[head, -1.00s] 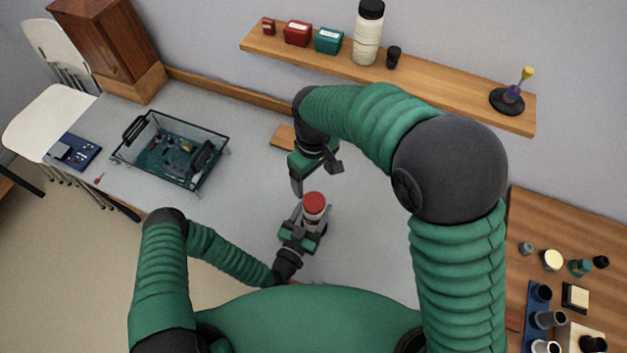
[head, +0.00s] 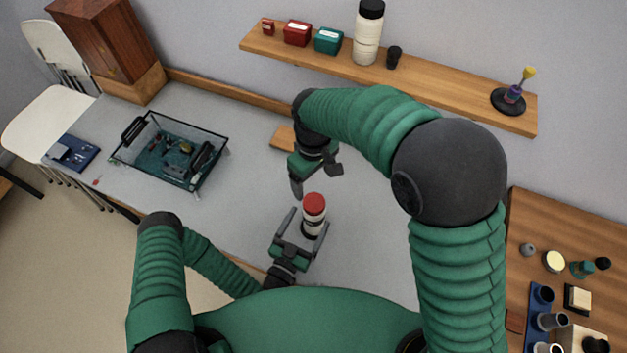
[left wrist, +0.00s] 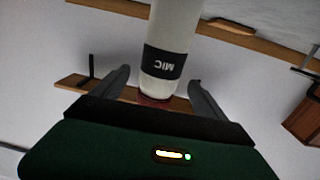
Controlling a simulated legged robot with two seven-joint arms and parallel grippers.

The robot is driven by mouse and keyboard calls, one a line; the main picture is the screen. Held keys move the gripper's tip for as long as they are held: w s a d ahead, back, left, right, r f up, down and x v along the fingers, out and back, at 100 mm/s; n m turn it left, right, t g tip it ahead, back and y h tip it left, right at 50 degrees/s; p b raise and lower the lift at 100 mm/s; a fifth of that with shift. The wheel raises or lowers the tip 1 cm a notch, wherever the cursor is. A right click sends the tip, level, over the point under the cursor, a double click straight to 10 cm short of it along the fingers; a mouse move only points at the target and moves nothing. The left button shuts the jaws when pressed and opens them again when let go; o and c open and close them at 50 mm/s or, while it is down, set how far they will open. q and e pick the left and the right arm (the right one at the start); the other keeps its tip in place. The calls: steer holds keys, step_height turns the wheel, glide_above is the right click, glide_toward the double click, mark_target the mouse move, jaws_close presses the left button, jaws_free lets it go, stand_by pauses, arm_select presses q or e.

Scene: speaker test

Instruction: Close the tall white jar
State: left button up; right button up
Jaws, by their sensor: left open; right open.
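The tall white jar (head: 313,222) with a dark band and a red lid (head: 314,202) on top appears to stand upright on the grey table. My left gripper (head: 309,219) is open, with its fingers on either side of the jar, apart from it. In the left wrist view the jar (left wrist: 176,25), upside down with its dark "MIC" label, shows beyond the open fingers; a bit of red lid (left wrist: 154,102) shows below it. I cannot tell how tight the lid is. My right gripper (head: 317,182) is open and empty, just above and behind the lid.
A wire basket (head: 170,150) of small items stands at the left of the table, near a wooden cabinet (head: 105,35). A wooden block (head: 283,139) lies behind my right gripper. The wall shelf (head: 440,85) holds a black-lidded white jar (head: 367,35). Table around the red-lidded jar is clear.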

arm_select(q)
steer(key=b+v, duration=0.1)
steer(key=v, duration=1.1)
steer(key=shift+b, duration=0.3)
steer(key=shift+a, duration=0.1)
